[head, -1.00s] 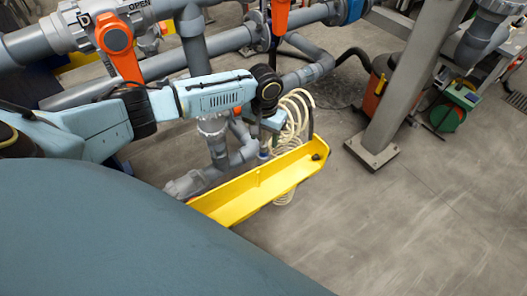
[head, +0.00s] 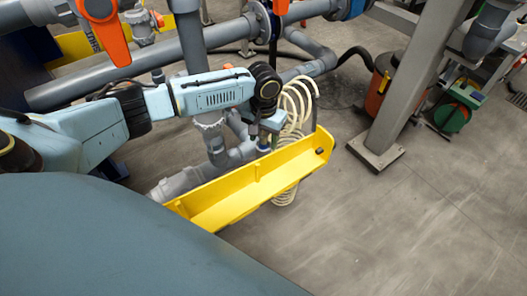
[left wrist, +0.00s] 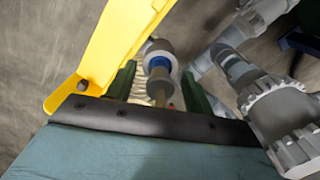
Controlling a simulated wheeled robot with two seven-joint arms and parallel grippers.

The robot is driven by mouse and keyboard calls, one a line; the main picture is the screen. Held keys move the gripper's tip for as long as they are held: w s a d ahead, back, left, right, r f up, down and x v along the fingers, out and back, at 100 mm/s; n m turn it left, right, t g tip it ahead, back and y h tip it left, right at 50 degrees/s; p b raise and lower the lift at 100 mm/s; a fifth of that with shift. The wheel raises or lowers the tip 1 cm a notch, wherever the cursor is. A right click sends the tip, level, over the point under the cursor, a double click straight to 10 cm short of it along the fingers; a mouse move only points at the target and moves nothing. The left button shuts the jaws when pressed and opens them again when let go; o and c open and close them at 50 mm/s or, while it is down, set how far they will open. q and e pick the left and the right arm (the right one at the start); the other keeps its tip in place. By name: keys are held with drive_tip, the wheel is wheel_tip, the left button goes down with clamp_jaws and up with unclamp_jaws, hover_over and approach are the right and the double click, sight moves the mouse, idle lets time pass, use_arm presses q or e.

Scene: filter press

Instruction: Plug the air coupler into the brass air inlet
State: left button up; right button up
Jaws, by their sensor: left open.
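The air coupler appears to be the grey cylinder with a blue ring and a brass-coloured stem (left wrist: 158,62) in the left wrist view. In the head view its blue-ringed part (head: 264,145) shows small beside the yellow bracket. My left gripper (head: 267,135) is open over it. In the left wrist view the gripper's dark green fingers (left wrist: 161,92) stand on either side of the stem. I cannot tell whether they touch it. I cannot make out a separate brass air inlet. My right gripper is not in view.
The yellow bracket (head: 236,190) runs close beside the gripper. A cream coiled hose (head: 297,108) hangs behind it. Grey pipes (head: 183,180) stand close by on the other side. A grey post (head: 414,85) stands to the right, with clear floor in front.

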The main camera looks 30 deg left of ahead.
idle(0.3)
use_arm(q)
drive_tip(key=c, duration=1)
drive_tip(key=shift+r, duration=0.1)
wheel_tip(320, 180, up, 10)
drive_tip(key=p, duration=1.2)
drive_tip(key=shift+p, duration=0.4)
drive_tip(key=shift+f, duration=0.2)
